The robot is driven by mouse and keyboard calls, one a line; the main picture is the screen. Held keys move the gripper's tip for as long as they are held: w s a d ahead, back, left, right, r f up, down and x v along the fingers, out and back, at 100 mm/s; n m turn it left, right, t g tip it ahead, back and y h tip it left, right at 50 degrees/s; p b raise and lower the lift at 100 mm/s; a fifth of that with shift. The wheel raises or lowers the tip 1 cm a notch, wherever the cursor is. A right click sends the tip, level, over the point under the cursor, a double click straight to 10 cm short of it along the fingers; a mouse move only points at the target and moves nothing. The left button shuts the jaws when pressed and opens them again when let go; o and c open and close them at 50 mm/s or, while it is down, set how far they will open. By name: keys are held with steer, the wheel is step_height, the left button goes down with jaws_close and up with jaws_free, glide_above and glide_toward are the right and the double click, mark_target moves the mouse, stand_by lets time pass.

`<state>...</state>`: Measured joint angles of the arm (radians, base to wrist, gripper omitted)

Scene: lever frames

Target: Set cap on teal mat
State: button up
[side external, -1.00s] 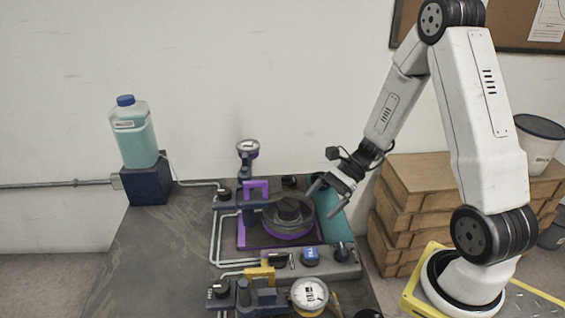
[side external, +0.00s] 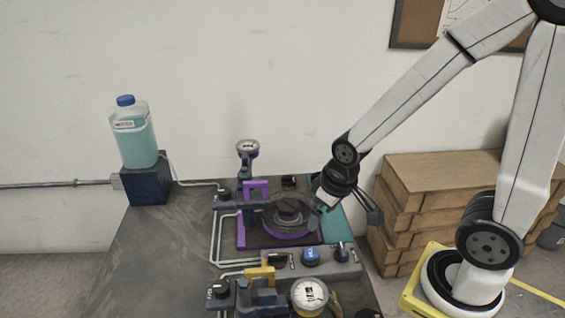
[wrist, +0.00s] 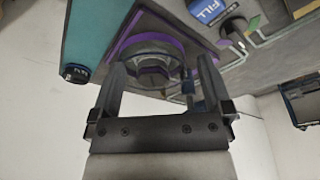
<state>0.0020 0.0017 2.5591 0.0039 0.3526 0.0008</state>
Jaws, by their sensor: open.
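A dark grey round cap with a raised centre (side external: 290,210) sits inside a purple ring on the dark panel. It also shows in the wrist view (wrist: 152,75), beyond and between my fingers, not held. The teal mat (side external: 338,226) lies flat to the right of the ring. My gripper (wrist: 160,70) is open and empty. In the side view my gripper (side external: 345,203) is above the mat's far part, right of the cap, partly hiding the mat.
Stacked wooden boxes (side external: 430,200) stand right of the table.

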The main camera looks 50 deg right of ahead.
steer(key=shift+w+d, duration=0.1)
stand_by(0.4)
steer(key=n+t+y, duration=0.7)
steer(key=t, duration=0.1)
glide_toward(290, 204)
steer(key=shift+w+a+f, duration=0.25)
steer(key=shift+w, duration=0.1)
steer(key=shift+x, duration=1.3)
steer(key=shift+x, duration=2.65)
